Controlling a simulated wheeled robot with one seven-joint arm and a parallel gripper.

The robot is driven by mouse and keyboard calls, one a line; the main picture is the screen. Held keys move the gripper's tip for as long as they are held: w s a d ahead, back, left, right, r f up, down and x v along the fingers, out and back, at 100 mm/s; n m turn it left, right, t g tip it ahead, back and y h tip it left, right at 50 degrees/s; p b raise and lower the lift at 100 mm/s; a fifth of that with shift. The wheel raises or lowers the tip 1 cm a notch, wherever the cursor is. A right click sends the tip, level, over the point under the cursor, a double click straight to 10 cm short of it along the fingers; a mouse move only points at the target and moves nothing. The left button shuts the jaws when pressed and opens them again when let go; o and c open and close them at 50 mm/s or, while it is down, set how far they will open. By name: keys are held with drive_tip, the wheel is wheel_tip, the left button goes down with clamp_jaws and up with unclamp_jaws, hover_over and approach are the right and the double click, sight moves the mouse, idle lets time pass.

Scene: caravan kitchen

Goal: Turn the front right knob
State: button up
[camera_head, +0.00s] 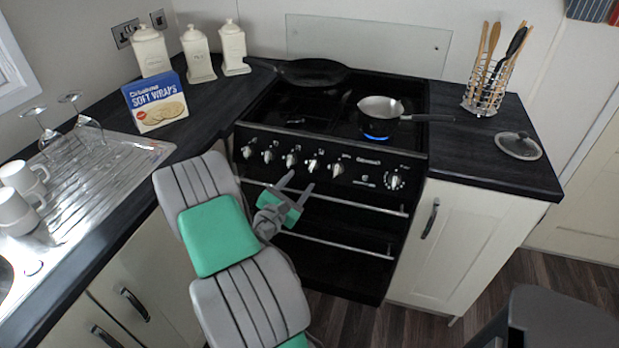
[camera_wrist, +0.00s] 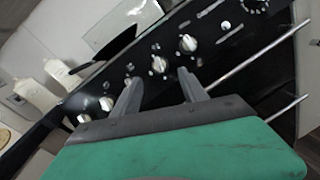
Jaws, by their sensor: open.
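The black stove (camera_head: 330,130) has a row of silver knobs on its front panel. The rightmost knob of the row (camera_head: 337,169) also shows in the wrist view (camera_wrist: 188,43). The knob to its left (camera_head: 312,166) shows in the wrist view (camera_wrist: 158,65) just beyond and between my fingertips. My gripper (camera_head: 298,182) is open and empty in front of the panel, a little below the knobs. Its two grey fingers also show in the wrist view (camera_wrist: 158,80), pointing at the panel. I see no clear contact with a knob. No label tells which knob is front right.
A saucepan (camera_head: 380,108) stands over a blue flame (camera_head: 377,137) at the front right of the hob. A dark pan (camera_head: 312,72) sits at the back left. Oven rails (camera_head: 350,205) run below the panel. A larger dial (camera_head: 395,181) is farther right.

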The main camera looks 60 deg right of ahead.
sight(312, 167)
drive_tip(key=d+n, duration=0.1)
drive_tip(key=d, duration=0.3)
drive_tip(key=d+n+p, duration=0.1)
drive_tip(key=d, duration=0.3)
drive_tip(key=shift+f+h, duration=0.1)
drive_tip(key=shift+h, duration=0.2)
clamp_jaws()
